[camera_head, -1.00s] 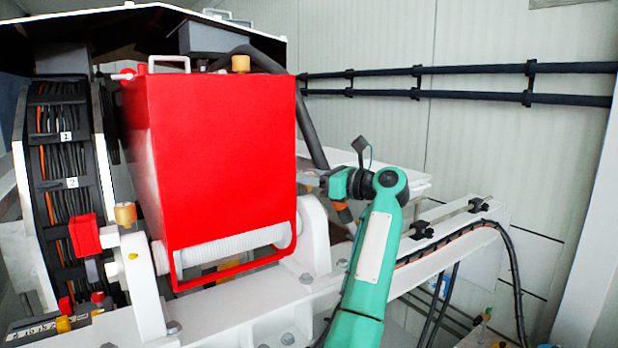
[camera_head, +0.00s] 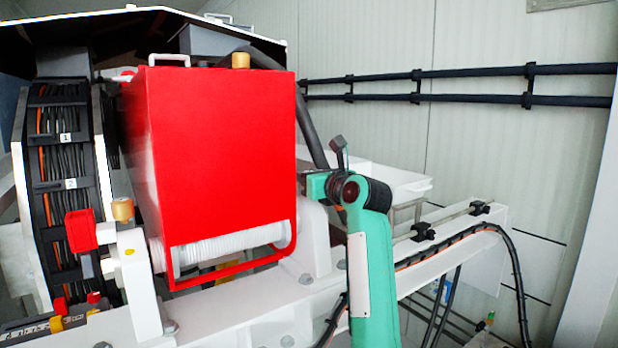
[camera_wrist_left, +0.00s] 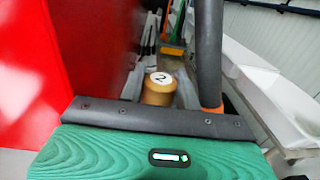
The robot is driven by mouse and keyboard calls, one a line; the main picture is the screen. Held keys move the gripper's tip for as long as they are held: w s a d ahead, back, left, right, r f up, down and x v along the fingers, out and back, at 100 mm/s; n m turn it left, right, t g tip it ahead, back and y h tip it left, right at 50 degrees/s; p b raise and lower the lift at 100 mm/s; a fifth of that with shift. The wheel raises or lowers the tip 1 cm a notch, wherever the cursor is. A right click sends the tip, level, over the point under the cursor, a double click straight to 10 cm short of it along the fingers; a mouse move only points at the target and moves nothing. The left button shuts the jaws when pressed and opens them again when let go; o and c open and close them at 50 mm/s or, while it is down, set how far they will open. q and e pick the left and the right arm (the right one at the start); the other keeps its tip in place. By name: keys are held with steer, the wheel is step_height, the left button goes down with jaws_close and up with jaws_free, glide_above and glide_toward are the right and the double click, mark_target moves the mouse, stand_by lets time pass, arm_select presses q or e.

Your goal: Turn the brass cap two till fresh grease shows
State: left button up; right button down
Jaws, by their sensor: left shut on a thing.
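The brass cap two (camera_wrist_left: 158,92) has a white top marked 2 and stands upright in the left wrist view, just past the dark front bar of my left gripper. Its lower part is hidden by that bar. Cap two is hidden there. I see no fresh grease. My right gripper is not in view.
The red box (camera_head: 220,150) stands close left of my gripper. A thick dark hose (camera_head: 308,125) runs down behind it. Other brass caps stand on the box's far edge (camera_head: 240,61) and at the left (camera_head: 123,210). White panels (camera_head: 385,180) lie to the right.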

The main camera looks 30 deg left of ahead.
arm_select(q)
steer(key=shift+m+t+h, duration=0.3)
steer(key=shift+t, duration=0.2)
steer(key=o, duration=0.9)
steer(key=shift+o, duration=0.2)
steer(key=shift+d, duration=0.1)
